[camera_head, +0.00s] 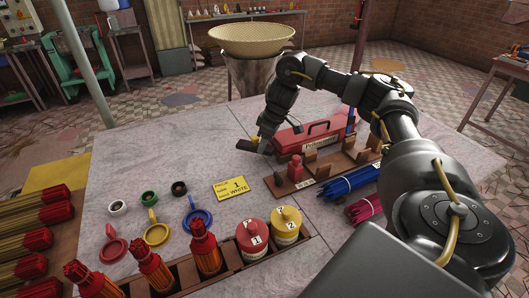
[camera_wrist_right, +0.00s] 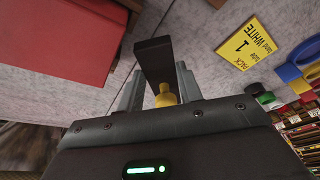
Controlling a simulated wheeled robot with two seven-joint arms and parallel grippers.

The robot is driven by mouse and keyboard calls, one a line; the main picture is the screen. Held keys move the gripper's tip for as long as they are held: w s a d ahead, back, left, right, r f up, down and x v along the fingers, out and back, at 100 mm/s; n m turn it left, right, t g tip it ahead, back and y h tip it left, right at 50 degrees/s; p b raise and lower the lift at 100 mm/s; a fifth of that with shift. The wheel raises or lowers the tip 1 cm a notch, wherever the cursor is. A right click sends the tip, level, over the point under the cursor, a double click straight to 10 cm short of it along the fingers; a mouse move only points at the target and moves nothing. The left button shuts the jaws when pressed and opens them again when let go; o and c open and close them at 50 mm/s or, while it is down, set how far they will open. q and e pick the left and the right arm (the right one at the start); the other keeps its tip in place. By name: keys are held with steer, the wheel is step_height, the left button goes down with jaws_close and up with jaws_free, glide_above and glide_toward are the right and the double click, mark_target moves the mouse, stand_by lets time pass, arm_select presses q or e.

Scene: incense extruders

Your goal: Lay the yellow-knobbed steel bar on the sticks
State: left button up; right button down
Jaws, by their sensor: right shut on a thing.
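My right gripper (camera_head: 263,141) is above the table, left of the red toolbox. It is shut on the yellow-knobbed steel bar (camera_head: 247,145), a dark flat bar. In the right wrist view the bar (camera_wrist_right: 155,62) sticks out beyond the fingers (camera_wrist_right: 160,88), and its yellow knob (camera_wrist_right: 166,96) sits between them. A bundle of blue sticks (camera_head: 348,181) and a bundle of pink sticks (camera_head: 364,208) lie at the right, away from the bar. Bundles of red-tipped sticks (camera_head: 36,238) lie at the far left. The left gripper is not in view.
The red toolbox (camera_head: 305,141) stands behind a brown wooden rack (camera_head: 277,184). A yellow card (camera_head: 230,188) lies mid-table. Coloured rings and funnels, such as a blue one (camera_head: 197,218), lie left of it. Red (camera_head: 252,237) and yellow (camera_head: 287,224) canisters stand in front. The table's back left is clear.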

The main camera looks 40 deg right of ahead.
steer(key=shift+w+d+f, duration=0.15)
steer(key=shift+w+f, duration=0.05)
steer(key=shift+w, duration=0.1)
steer(key=shift+d+f, duration=0.1)
steer(key=shift+f, duration=0.1)
steer(key=f, duration=0.1)
steer(key=f+p, duration=0.1)
steer(key=f, duration=0.1)
steer(key=shift+w+d+f, duration=0.15)
steer(key=shift+w+f, duration=0.05)
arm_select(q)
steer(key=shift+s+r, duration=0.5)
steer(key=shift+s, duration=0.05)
arm_select(e)
steer(key=c, duration=1.2)
jaws_free()
steer(key=shift+f, duration=0.1)
steer(key=shift+s, duration=0.1)
